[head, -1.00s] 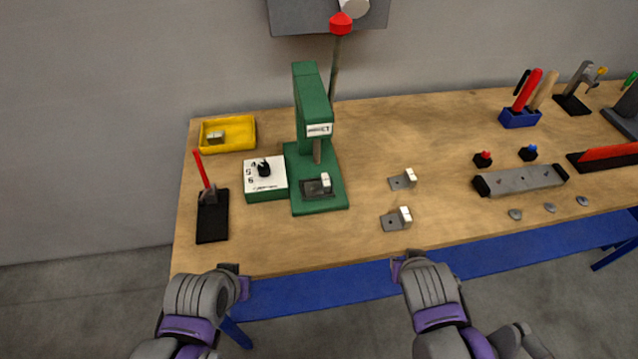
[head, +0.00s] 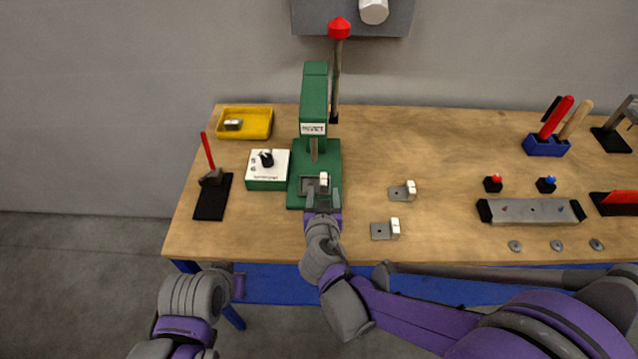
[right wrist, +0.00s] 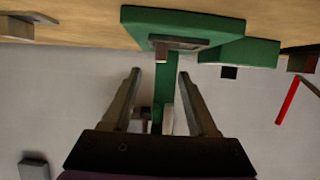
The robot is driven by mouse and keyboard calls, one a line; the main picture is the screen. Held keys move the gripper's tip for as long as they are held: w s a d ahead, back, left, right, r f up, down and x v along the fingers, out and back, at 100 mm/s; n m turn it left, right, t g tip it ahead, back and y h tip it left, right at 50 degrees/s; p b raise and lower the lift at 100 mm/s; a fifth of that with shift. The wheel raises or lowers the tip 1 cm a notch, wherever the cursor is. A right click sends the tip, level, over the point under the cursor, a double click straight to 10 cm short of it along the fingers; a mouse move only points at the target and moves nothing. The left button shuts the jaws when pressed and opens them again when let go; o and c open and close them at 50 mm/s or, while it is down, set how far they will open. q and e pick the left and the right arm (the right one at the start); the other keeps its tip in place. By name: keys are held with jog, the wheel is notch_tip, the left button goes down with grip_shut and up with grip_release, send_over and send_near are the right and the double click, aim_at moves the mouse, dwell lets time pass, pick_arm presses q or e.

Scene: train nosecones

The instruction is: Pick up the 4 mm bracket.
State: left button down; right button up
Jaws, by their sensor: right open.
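Several small grey brackets with pale upright blocks are in view; I cannot tell which is the 4 mm one. One bracket (head: 324,180) sits on the base of the green press (head: 315,110). Two more, a far one (head: 402,191) and a near one (head: 385,230), lie on the table right of the press. My right gripper (head: 322,198) is open at the front of the press base, just before the bracket there, and partly covers it. In the right wrist view, the press shows beyond the open fingers (right wrist: 158,85), with nothing held. My left gripper (head: 237,281) is below the table's front edge; its jaws are unclear.
A yellow tray (head: 258,136) holds another small part. A white-topped dial box (head: 281,170) and a black stand with a red-handled tool (head: 210,200) are left of the press. A grey bar fixture (head: 530,211) lies right.

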aim_at(323, 181)
jog(key=x, duration=0.7)
jog(key=shift+w+f, duration=0.2)
jog(key=shift+w, duration=0.15)
jog(key=shift+s, duration=0.1)
grip_shut()
